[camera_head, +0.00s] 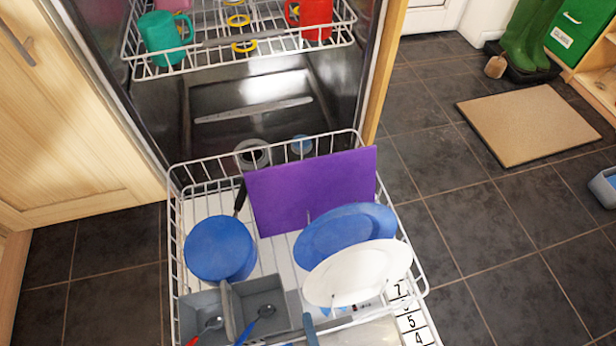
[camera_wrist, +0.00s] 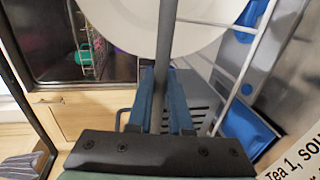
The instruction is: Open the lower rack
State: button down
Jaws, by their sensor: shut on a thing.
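The lower rack (camera_head: 172,262) is a white wire basket standing well out of the dishwasher (camera_head: 250,105), its back edge near the opening. It holds a blue pot (camera_head: 220,248), a purple board (camera_head: 310,190), a blue plate (camera_head: 335,228), a white plate (camera_head: 355,273) and a grey cutlery basket (camera_head: 262,298). My gripper (camera_head: 311,330) is at the rack's front edge, mostly cut off at the bottom. In the wrist view, its blue fingers (camera_wrist: 166,85) are shut around a grey bar at the rack front. The white plate (camera_wrist: 140,22) is just beyond them.
The upper rack (camera_head: 230,55) with a teal mug (camera_head: 165,38) and a red mug (camera_head: 312,15) sits above. A wooden cabinet door (camera_head: 75,110) is at the left. A tan mat (camera_head: 530,122) and green boots (camera_head: 527,35) are at the right. Dark floor tiles beside the rack are clear.

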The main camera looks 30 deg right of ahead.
jog(key=c, duration=0.8)
grip_release()
jog(key=shift+c, duration=0.2)
jog(key=shift+s, duration=0.1)
jog(key=p+v, duration=0.4)
jog(key=v, duration=0.8)
jog(key=shift+s, duration=0.4)
jog(key=shift+a+r, duration=0.1)
